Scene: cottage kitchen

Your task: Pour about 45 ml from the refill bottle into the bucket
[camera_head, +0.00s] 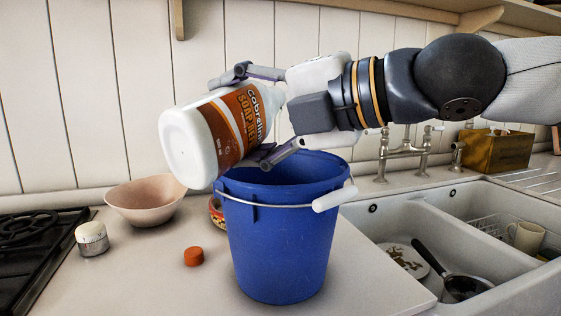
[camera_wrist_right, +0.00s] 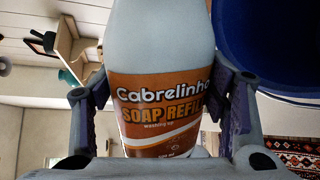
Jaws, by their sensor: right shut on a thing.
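The refill bottle (camera_head: 190,146) is white with an orange and brown soap refill label. My right gripper (camera_head: 250,115) is shut around its body and holds it tilted above the left side of the bucket rim. Its base points to the lower left; its neck is hidden behind the gripper. The bottle (camera_wrist_right: 160,50) also fills the middle of the right wrist view, between both fingers. The blue bucket (camera_head: 280,245) stands upright on the counter with its handle hanging at the front. The bucket's inside is dark and no liquid or stream shows. My left gripper is not in view.
An orange cap (camera_head: 193,257) lies on the counter left of the bucket. A pinkish bowl (camera_head: 145,203), a small white-lidded jar (camera_head: 91,238) and a stove (camera_head: 35,245) are further left. A white sink (camera_head: 440,240) with dishes and a tap (camera_head: 403,150) are on the right.

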